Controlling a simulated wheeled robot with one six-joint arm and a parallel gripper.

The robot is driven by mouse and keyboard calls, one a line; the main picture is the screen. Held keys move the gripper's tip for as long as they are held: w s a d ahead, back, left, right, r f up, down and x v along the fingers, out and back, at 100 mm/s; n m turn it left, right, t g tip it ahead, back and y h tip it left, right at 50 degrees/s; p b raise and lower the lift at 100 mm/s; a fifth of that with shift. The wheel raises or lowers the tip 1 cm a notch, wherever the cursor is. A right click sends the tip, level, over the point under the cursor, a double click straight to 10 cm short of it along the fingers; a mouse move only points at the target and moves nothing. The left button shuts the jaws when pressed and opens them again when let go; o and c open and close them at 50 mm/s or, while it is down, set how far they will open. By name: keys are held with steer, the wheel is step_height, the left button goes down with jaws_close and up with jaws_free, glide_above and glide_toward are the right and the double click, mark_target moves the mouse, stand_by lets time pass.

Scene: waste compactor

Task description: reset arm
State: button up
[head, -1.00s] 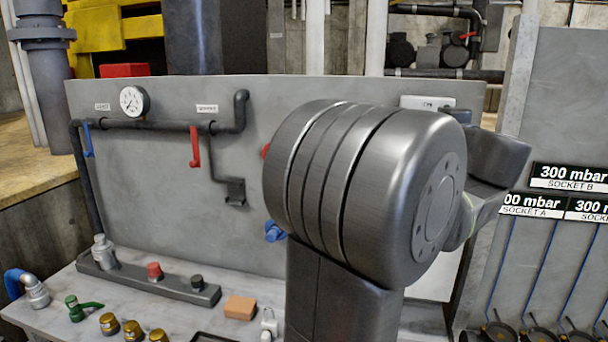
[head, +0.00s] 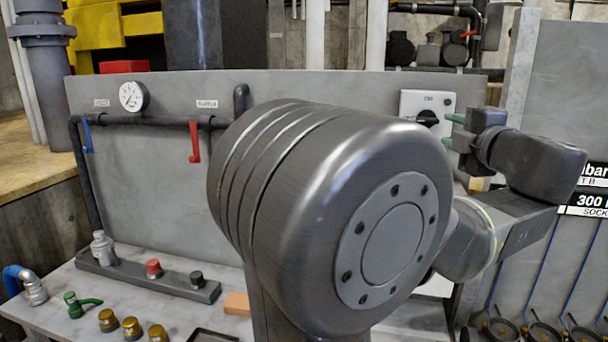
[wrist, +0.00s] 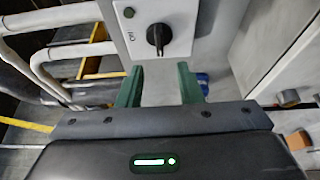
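My gripper (wrist: 160,86) shows in the wrist view with its two green fingers spread apart and nothing between them. In the head view my gripper (head: 452,130) is at the right, raised in front of the panel, its green fingers pointing left toward a white switch box. My arm's large grey joint fills the middle of the head view and hides part of the panel and bench. The white switch box (head: 427,106) has a black rotary knob (head: 428,118). In the wrist view the knob (wrist: 159,36) is just beyond the fingertips, apart from them.
A grey panel (head: 150,180) carries a gauge (head: 133,97), a blue lever (head: 87,138) and a red lever (head: 194,142). On the bench (head: 60,315) are fittings, brass caps (head: 132,327) and an orange block (head: 237,303). A board with hanging blue lines (head: 555,260) stands at the right.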

glide_toward(427, 121)
steer(key=w, duration=0.2)
steer(key=w+a+p, duration=0.1)
steer(key=w, duration=0.5)
steer(key=shift+w+a+p, duration=0.15)
steer(key=shift+w+p, duration=0.1)
steer(key=shift+p, duration=0.15)
steer(key=m+t+b, duration=0.1)
steer(key=m+b, duration=0.1)
steer(key=m, duration=0.1)
steer(key=shift+f, duration=0.2)
steer(key=shift+m+t+h+b, duration=0.2)
steer(key=shift+m+t+h, duration=0.25)
steer(key=shift+m, duration=1)
steer(key=shift+m+t+h+b, duration=0.2)
steer(key=shift+m+t+h, duration=0.25)
steer(key=shift+m, duration=1)
